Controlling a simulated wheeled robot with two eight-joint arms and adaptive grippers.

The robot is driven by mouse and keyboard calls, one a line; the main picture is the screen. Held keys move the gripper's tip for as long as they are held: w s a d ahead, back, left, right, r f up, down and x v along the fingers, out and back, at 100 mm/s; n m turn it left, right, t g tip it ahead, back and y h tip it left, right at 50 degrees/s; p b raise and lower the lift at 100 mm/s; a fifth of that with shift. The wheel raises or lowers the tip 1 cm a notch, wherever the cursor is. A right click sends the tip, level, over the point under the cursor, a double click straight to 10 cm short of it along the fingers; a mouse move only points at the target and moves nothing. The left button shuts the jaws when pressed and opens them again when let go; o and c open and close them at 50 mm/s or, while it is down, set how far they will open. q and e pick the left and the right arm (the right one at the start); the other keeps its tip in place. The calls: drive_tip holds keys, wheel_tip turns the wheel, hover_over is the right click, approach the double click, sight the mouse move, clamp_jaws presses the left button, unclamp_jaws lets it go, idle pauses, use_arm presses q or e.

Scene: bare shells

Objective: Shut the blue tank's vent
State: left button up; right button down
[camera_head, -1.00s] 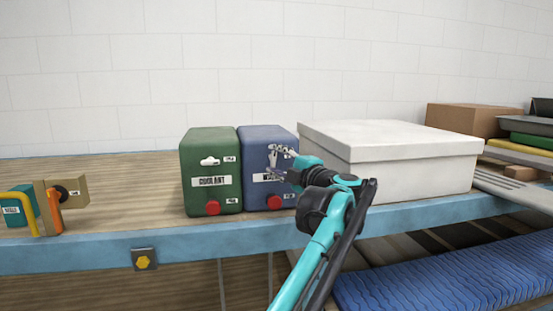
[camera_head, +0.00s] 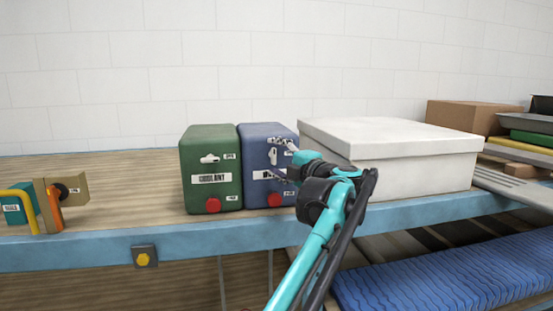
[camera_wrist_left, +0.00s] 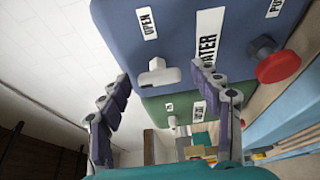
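The blue tank (camera_head: 254,190) stands upright on the workbench beside a green tank (camera_head: 210,195). The green tank's white handle (camera_head: 209,159) lies level. My left gripper (camera_head: 280,159) is open at the blue tank's front. In the left wrist view its fingers (camera_wrist_left: 161,75) are spread on either side of the vent handle (camera_wrist_left: 157,73), apart from it. My right gripper is out of view.
A red knob (camera_wrist_left: 278,66) sits low on the blue tank. A large white box (camera_head: 400,155) stands close to the right of the tanks. Yellow and orange fixtures (camera_head: 50,205) are at the bench's left; the bench between is clear.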

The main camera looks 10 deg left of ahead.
use_arm(q)
drive_tip(key=v, duration=1.2)
